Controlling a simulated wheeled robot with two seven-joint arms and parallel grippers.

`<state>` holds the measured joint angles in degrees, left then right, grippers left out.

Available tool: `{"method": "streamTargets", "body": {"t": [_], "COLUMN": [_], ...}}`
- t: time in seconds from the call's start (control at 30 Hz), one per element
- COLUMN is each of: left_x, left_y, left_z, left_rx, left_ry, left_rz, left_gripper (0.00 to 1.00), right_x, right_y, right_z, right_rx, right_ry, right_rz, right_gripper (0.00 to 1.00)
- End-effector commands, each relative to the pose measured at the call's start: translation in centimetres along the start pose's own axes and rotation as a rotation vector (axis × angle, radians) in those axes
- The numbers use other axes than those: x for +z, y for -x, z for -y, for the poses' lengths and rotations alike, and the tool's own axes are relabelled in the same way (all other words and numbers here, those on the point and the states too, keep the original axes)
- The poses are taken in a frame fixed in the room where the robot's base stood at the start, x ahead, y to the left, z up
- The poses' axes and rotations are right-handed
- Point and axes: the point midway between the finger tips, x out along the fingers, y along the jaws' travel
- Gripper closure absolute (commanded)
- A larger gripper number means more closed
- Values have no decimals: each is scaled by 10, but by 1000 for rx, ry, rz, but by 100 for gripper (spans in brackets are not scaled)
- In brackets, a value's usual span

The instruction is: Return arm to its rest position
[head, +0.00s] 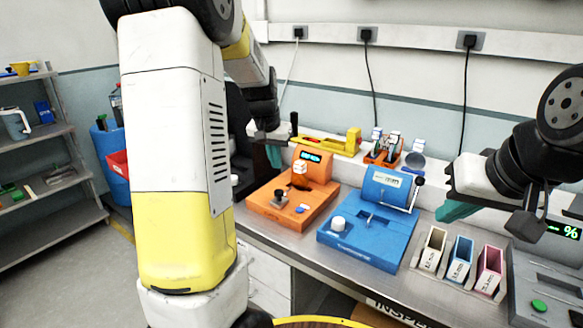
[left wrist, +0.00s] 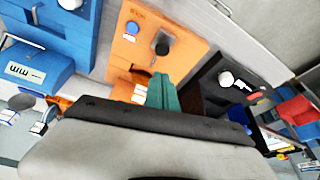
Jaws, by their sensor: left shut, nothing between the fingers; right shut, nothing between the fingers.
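My left arm comes in from the upper left in the head view. Its gripper (head: 274,154) hangs behind and to the left of the orange machine (head: 315,168), its teal fingers partly hidden. In the left wrist view the teal fingers (left wrist: 164,92) are together and empty, above the orange machine (left wrist: 140,45). My right gripper (head: 455,210) is at the right, above the bench behind the three small bins. Its teal fingers are shut with nothing seen between them.
A blue machine (head: 375,215) stands mid-bench. White, blue and pink bins (head: 460,262) stand right of it, beside a grey unit (head: 545,285) with a green button. A yellow tool (head: 335,142) lies at the back. A shelf rack (head: 40,180) stands at the far left.

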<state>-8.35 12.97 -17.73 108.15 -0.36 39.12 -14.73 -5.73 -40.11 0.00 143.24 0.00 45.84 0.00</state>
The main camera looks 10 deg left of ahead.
Motion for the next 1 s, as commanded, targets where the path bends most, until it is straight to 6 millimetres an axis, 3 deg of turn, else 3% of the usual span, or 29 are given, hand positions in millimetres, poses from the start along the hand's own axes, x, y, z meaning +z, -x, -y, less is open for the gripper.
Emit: {"method": "streamTargets", "body": {"t": [0.37, 0.53, 0.67, 0.8, 1.0], "left_x": [0, 18, 51, 98, 167], "left_y": [4, 37, 83, 125, 161], "left_z": [-1, -17, -42, -70, -102], "left_rx": [2, 40, 89, 131, 154], "left_ry": [1, 20, 40, 51, 56], "left_rz": [-4, -36, -81, -126, -181], "left_gripper": [100, 100, 100, 100, 100], "right_x": [0, 0, 0, 0, 0], "right_y": [0, 0, 0, 0, 0], "right_z": [0, 0, 0, 0, 0], "right_rx": [0, 0, 0, 0, 0], "right_ry": [0, 0, 0, 0, 0], "right_rz": [0, 0, 0, 0, 0], "right_gripper": [100, 100, 100, 100, 100]}}
